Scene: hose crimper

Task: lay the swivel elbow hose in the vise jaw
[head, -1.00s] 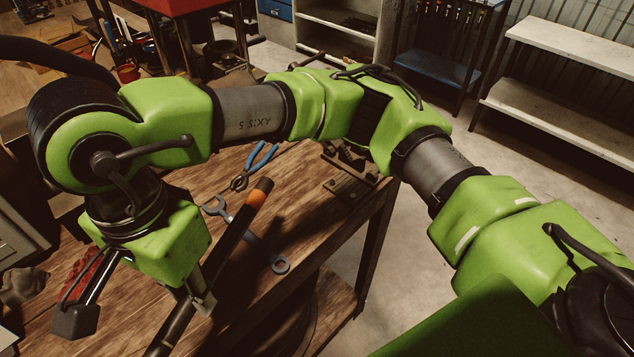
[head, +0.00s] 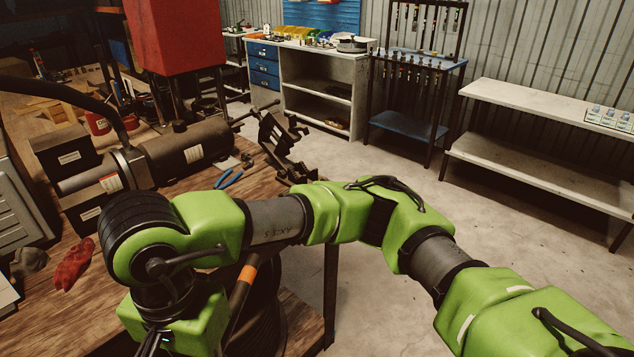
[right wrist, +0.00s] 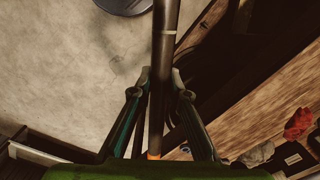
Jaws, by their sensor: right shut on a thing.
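The swivel elbow hose (head: 242,290) is a dark, straight-looking length with an orange band, partly behind my right arm in the head view. In the right wrist view the hose (right wrist: 167,45) runs between the fingers of my right gripper (right wrist: 160,90), which is shut on it. Its orange band shows near the palm. The elbow end cannot be made out. In the head view the right gripper's fingers are out of the picture at the bottom. The dark vise (head: 283,145) stands at the bench's far right corner, beyond the arm and apart from the hose. My left gripper is not in view.
A dark cylindrical machine (head: 187,150) lies along the bench behind my arm. Blue-handled pliers (head: 229,178) and a red cloth-like item (head: 73,263) lie on the wooden bench (head: 85,315). Open floor (head: 400,175) lies beyond the bench's right edge.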

